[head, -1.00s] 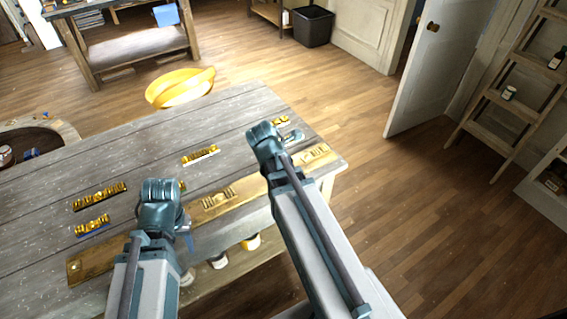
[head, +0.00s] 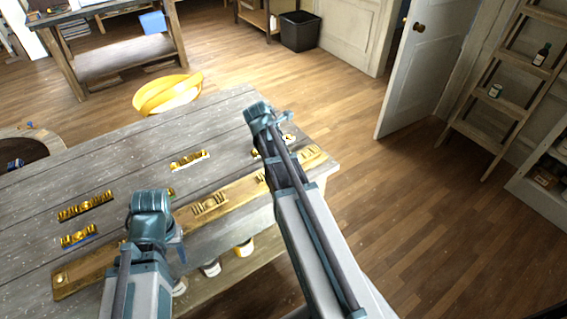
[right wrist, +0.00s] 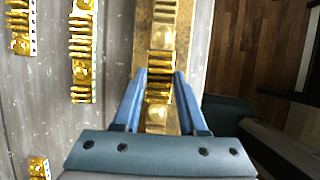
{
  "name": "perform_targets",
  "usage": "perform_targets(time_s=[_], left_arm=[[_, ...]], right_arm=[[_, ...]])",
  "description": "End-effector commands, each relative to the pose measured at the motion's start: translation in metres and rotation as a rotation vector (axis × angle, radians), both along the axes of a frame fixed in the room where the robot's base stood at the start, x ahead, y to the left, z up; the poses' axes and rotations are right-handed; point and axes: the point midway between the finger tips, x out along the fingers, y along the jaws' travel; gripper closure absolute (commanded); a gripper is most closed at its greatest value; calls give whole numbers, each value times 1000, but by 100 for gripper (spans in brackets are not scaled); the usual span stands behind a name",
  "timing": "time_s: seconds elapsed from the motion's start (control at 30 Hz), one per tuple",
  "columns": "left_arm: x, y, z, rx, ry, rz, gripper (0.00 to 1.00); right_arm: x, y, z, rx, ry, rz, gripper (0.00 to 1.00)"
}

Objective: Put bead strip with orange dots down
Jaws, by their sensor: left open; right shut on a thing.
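My right gripper (right wrist: 158,98) is shut on a gold-beaded strip (right wrist: 159,68), over the gold-brown plank (right wrist: 145,30) along the table's edge. Whether the strip touches the plank cannot be told, and no orange dots can be made out on it. In the head view the right arm's wrist (head: 262,118) is over the table's right end, its fingertips mostly hidden. My left gripper (head: 150,228) is open above the near left part of the plank, partly hidden by its own arm. The plank shows recessed, ridged places (head: 210,204).
Other gold bead strips lie on the grey table (head: 130,160): one long at left (head: 86,206), one below it (head: 79,236), one farther back (head: 189,160). A yellow chair (head: 167,92) stands behind. Pots (head: 211,268) sit below the table edge. Floor at right is clear.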

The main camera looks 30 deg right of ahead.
Motion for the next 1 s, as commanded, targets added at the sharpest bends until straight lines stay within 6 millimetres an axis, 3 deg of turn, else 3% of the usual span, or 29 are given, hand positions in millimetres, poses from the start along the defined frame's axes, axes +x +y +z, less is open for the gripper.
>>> perform_targets(time_s=[0.03, 0.13, 0.6, 0.63, 0.7, 0.77, 1.0], left_arm=[[0, 0, -15, 0, 0, 0, 50], [0, 0, -26, 0, 0, 0, 50], [0, 0, -30, 0, 0, 0, 50], [0, 0, -28, 0, 0, 0, 50], [0, 0, -28, 0, 0, 0, 50], [0, 0, -28, 0, 0, 0, 50], [0, 0, -28, 0, 0, 0, 50]], right_arm=[[-1, 0, -15, 0, 0, 0, 100], [-1, 0, -26, 0, 0, 0, 100], [-1, 0, -30, 0, 0, -1, 100], [-1, 0, -28, 0, 0, -1, 53], [-1, 0, -28, 0, 0, -1, 41], [-1, 0, -28, 0, 0, -1, 30], [-1, 0, -28, 0, 0, -1, 29]])
